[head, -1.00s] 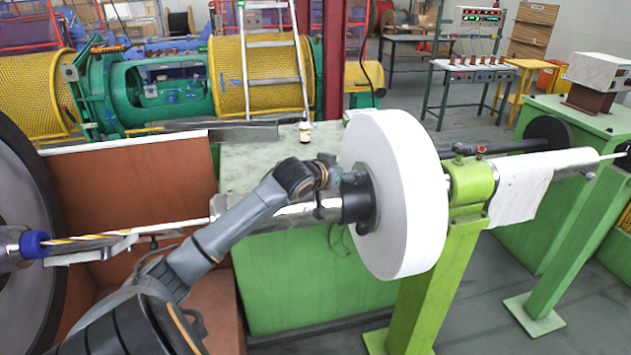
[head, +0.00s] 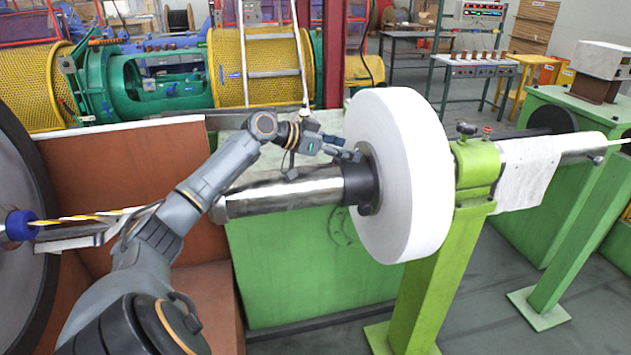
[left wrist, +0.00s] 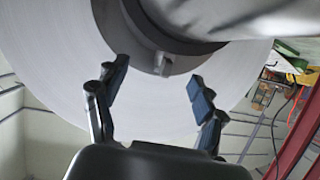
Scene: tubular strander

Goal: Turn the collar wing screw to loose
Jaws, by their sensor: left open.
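The dark collar (head: 364,185) sits on the steel shaft (head: 285,192), against the big white disc (head: 405,175). In the left wrist view, the collar (left wrist: 185,62) shows as a grey ring with a small tab, which looks like the wing screw (left wrist: 162,66), at its lower edge. My left gripper (head: 345,149) is at the upper far side of the collar, above the shaft. In the left wrist view, its two blue-padded fingers (left wrist: 159,86) are open, one on each side of the tab, with nothing between them. In the head view the wing screw cannot be made out clearly.
The white disc stands close beyond my left fingers. A light-green stand (head: 475,170) with a small black knob (head: 466,129) holds the shaft to the right. A green cabinet (head: 290,265) lies behind the shaft. A red-brown panel (head: 125,175) is at the left.

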